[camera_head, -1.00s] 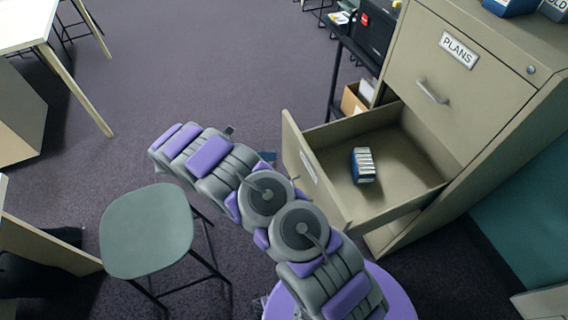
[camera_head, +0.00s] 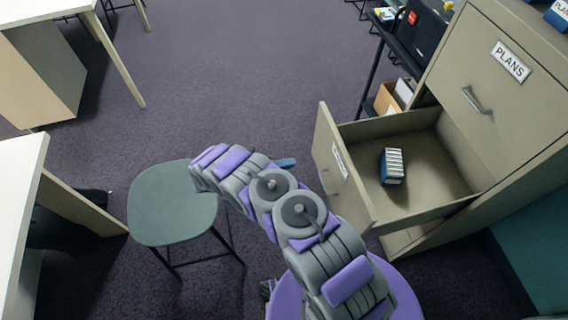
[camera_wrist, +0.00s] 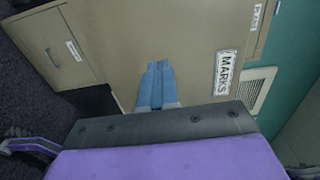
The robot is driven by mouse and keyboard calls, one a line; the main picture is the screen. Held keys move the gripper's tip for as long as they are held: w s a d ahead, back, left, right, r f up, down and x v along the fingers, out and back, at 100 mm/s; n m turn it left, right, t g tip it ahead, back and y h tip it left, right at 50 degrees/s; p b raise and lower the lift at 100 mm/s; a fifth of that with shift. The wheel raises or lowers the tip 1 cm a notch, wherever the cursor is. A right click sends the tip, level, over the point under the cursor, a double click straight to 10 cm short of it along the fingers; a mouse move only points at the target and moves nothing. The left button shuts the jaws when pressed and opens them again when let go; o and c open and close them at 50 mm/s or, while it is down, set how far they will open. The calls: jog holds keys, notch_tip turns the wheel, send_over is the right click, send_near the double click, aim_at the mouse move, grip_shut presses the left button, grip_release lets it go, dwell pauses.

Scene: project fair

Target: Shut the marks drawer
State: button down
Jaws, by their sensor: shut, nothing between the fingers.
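The beige cabinet's middle drawer stands pulled out, and its front panel (camera_head: 343,172) carries a white label too slanted to read in the head view. In the wrist view a beige drawer front (camera_wrist: 195,75) with a label reading MARKS (camera_wrist: 226,72) fills the middle. A blue-and-white box (camera_head: 393,167) lies inside the open drawer. My gripper (camera_head: 286,163) shows as a blue tip just left of the drawer front, partly behind my arm. In the wrist view my gripper (camera_wrist: 157,72) is shut and empty, pointing at the MARKS front; I cannot tell whether it touches.
The PLANS drawer (camera_head: 500,85) above is shut. A green stool (camera_head: 172,205) stands left of my arm, and a white table (camera_head: 20,190) is at the left edge. A black shelf rack (camera_head: 372,80) stands beyond the cabinet. Carpet between is clear.

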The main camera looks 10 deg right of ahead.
aim_at(324, 156)
jog(key=d+b, duration=0.1)
jog(key=d, duration=0.8)
jog(key=shift+w+d, duration=0.1)
jog(key=shift+d, duration=0.05)
jog(key=shift+d+b, duration=0.3)
jog(key=shift+d, duration=0.2)
